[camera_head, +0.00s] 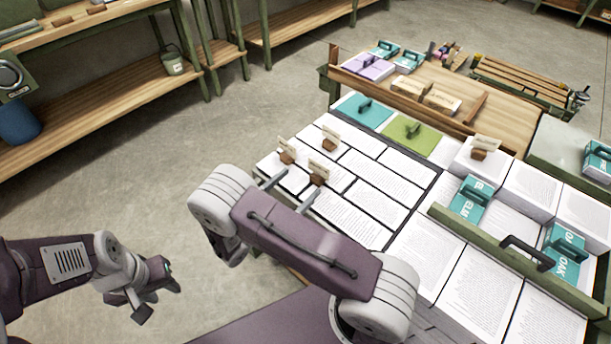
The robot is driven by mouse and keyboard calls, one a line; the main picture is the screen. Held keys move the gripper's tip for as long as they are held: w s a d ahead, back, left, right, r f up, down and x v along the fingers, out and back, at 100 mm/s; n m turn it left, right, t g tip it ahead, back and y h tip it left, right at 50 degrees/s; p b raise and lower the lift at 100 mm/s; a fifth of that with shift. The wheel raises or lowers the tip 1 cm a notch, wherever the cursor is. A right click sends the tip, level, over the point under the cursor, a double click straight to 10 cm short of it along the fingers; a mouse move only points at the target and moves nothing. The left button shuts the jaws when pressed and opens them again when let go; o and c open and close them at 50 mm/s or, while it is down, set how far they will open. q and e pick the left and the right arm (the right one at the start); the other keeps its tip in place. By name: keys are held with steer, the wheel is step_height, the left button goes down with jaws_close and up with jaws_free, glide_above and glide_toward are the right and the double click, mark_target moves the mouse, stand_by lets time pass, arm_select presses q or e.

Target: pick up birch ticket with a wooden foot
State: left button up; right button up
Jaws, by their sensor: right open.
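Small cream tickets on brown wooden feet stand upright on the printed sheets: one at the left (287,151), one behind it (330,138), and one nearer (319,171). Another ticket (485,148) stands on a paper stack further right. Their lettering is too small to read, so I cannot tell which is birch. My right gripper (303,180) is open, its two fingers reaching towards the left and nearer tickets. My arm hides part of the gripper. I see nothing held. My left gripper (152,290) hangs over the floor, away from the table; its opening is unclear.
Printed sheets (373,186) cover the table's left part. A teal block (364,109) and a green block (411,137) with handles lie behind them. A green rail (500,250) and taller paper stacks (530,190) stand to the right. The floor at left is clear.

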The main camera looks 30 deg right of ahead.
mark_target(318, 168)
steer(key=shift+s+r, duration=0.1)
steer(key=shift+s, duration=0.05)
steer(key=x, duration=0.3)
steer(key=shift+d, duration=0.15)
steer(key=shift+w+d, duration=0.25)
steer(key=shift+d, duration=0.1)
steer(key=x, duration=0.5)
steer(key=shift+s+d+b, duration=0.2)
steer(key=shift+s+b, duration=0.1)
steer(key=shift+a, duration=0.1)
steer(key=shift+c, duration=0.3)
steer(key=c, duration=1.4)
